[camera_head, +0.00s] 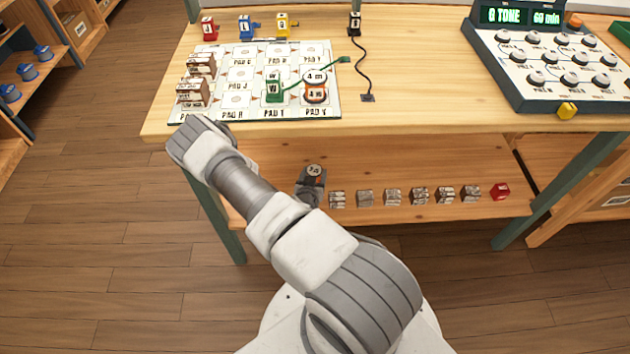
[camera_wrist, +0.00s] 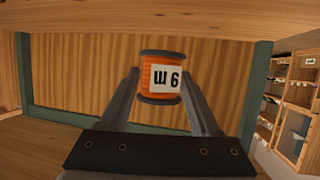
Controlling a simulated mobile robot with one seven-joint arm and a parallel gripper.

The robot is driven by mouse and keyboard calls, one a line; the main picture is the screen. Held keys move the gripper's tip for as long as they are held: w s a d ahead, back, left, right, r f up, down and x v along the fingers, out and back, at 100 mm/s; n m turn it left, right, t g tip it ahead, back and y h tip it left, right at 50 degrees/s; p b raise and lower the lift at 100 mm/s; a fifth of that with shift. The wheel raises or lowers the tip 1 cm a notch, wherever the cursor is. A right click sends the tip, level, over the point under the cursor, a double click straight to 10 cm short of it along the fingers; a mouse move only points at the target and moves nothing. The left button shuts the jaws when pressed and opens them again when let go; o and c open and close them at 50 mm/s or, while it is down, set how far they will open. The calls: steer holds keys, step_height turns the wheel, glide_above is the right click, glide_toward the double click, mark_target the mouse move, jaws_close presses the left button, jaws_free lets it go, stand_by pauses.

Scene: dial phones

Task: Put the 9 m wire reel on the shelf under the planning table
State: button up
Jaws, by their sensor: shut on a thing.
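The 9 m wire reel (camera_wrist: 149,73) is orange with dark flanges, and its white label reads upside down in the wrist view. My gripper (camera_wrist: 160,80) is shut on it, one finger at each side. The planning table (camera_head: 420,75) has a wooden top and green legs. The shelf (camera_head: 420,165) is the wooden board under it. In the wrist view the reel is under the tabletop, with the back panel behind it. I cannot tell whether it touches the shelf. In the head view my arm hides the left part of the shelf.
Several small grey blocks (camera_head: 392,197) and a red block (camera_head: 500,191) line the shelf's front edge. On top are a pad board (camera_head: 240,92), a reel marked 4 m (camera_head: 315,92) and a dial console (camera_head: 555,65). A green table leg (camera_head: 215,210) stands near my arm.

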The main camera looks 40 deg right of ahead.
steer(key=w+a+f+b, duration=0.1)
steer(key=a+f, duration=0.1)
steer(key=a, duration=0.1)
steer(key=w+a+f+b, duration=0.2)
steer(key=a, duration=0.2)
steer(key=w+a+f+b, duration=0.1)
steer(key=w+a+f, duration=0.1)
steer(key=a+f, duration=0.1)
steer(key=shift+a, duration=0.15)
steer(key=shift+w+f+b, duration=0.1)
steer(key=shift+f+b, duration=1.1)
steer(key=shift+f, duration=0.75)
steer(key=shift+f, duration=0.15)
steer(key=o, duration=1.4)
steer(key=shift+o, duration=0.2)
